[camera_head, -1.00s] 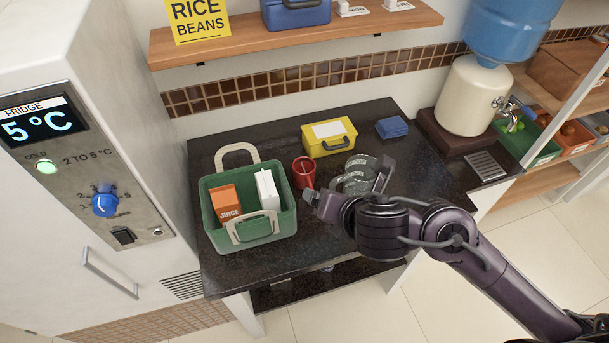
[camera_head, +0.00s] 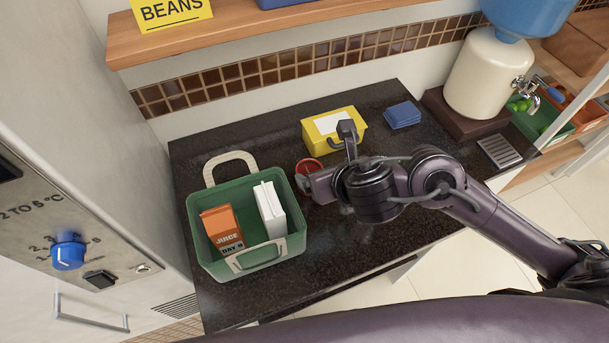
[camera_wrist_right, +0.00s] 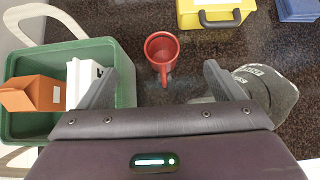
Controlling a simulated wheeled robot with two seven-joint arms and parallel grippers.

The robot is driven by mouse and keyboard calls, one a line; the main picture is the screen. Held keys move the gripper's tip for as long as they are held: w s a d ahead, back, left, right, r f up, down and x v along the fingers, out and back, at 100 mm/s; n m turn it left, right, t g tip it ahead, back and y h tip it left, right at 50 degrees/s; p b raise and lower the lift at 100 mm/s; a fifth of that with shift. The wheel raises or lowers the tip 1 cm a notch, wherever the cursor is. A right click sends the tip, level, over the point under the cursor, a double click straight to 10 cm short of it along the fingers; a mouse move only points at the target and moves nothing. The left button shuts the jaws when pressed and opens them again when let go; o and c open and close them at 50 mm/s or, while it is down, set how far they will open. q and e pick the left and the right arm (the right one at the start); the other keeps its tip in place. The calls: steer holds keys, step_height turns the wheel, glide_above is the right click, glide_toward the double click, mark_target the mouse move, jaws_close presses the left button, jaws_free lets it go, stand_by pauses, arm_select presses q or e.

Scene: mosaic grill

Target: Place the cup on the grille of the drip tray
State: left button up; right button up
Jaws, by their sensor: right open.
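The red cup (camera_head: 305,170) stands upright on the dark counter, partly hidden by my right gripper (camera_head: 326,160) in the head view. In the right wrist view the whole cup (camera_wrist_right: 161,48) shows, its handle pointing toward my gripper. The open fingers (camera_wrist_right: 160,80) are empty; the cup is ahead of them, roughly centred across the gap. The handle end is near the line between the fingertips; I cannot tell whether it is between them. The drip tray's metal grille (camera_head: 500,150) lies bare at the counter's right end, under the dispenser tap. My left gripper is not in view.
A green basket (camera_head: 205,262) with cartons stands left of the cup. A yellow box (camera_head: 350,140) and blue item (camera_head: 403,115) are behind. The water dispenser (camera_head: 480,75) stands beside the grille.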

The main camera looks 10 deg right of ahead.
step_height(320, 180, down, 5)
steer(key=b, duration=0.7)
glide_toward(305, 170)
steer(key=shift+b+x, duration=0.45)
steer(key=shift+x, duration=2.45)
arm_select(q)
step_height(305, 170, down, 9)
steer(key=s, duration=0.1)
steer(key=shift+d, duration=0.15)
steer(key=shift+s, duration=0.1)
arm_select(e)
steer(key=shift+s, duration=0.1)
steer(key=shift+c, duration=0.4)
steer(key=c, duration=1.1)
